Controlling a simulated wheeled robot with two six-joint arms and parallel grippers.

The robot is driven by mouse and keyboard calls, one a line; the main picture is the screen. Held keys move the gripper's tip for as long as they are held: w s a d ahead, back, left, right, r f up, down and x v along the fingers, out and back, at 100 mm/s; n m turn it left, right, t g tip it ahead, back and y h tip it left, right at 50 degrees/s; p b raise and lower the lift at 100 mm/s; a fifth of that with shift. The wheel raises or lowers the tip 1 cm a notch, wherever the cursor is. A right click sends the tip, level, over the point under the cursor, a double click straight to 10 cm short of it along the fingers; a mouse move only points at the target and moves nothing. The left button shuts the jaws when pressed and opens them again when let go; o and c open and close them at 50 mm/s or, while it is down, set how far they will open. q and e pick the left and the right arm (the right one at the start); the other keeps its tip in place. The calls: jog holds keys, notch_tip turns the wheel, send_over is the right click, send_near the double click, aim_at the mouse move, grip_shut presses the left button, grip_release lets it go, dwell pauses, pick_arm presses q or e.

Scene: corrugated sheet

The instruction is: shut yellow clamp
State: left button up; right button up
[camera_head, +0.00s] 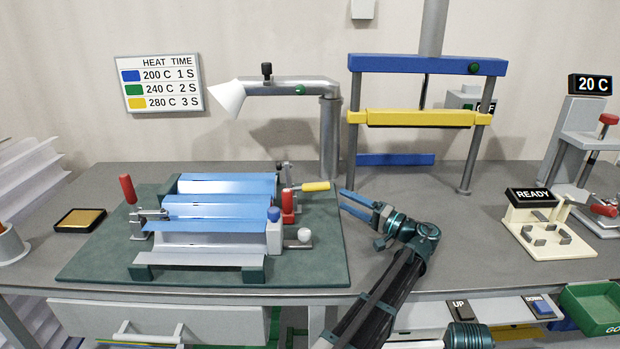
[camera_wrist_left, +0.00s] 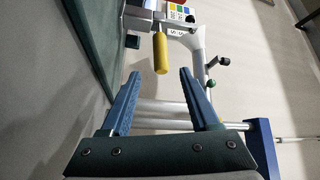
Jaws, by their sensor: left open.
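The yellow clamp handle (camera_head: 315,186) sticks out to the right, lying nearly flat, from the back right of a fixture with a blue corrugated sheet (camera_head: 225,203). Its clamp body is partly hidden behind the sheet and a red handle. My left gripper (camera_head: 346,203) is open and empty, just right of the handle's tip. In the left wrist view the yellow handle (camera_wrist_left: 160,53) lies ahead of the two blue fingertips (camera_wrist_left: 160,74), roughly centred in the gap and apart from them. My right gripper is not in view.
A red handle (camera_head: 288,206) stands close in front of the yellow one; another red handle (camera_head: 128,188) stands at the fixture's left. A lamp-like arm on a grey post (camera_head: 330,140) rises behind. A blue and yellow press (camera_head: 420,118) stands behind right.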

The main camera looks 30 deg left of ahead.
pick_arm(q)
jog(key=shift+a+r, duration=0.1)
jog(key=shift+a, duration=0.15)
jog(key=a, duration=0.4)
jog(key=a+r+p, duration=0.1)
jog(key=a, duration=0.3)
jog(key=w+a, duration=0.1)
jog(key=a, duration=0.4)
jog(key=shift+a+r+p, duration=0.1)
jog(key=shift+r+p, duration=0.2)
jog(key=shift+p, duration=0.05)
grip_shut()
dwell(0.7)
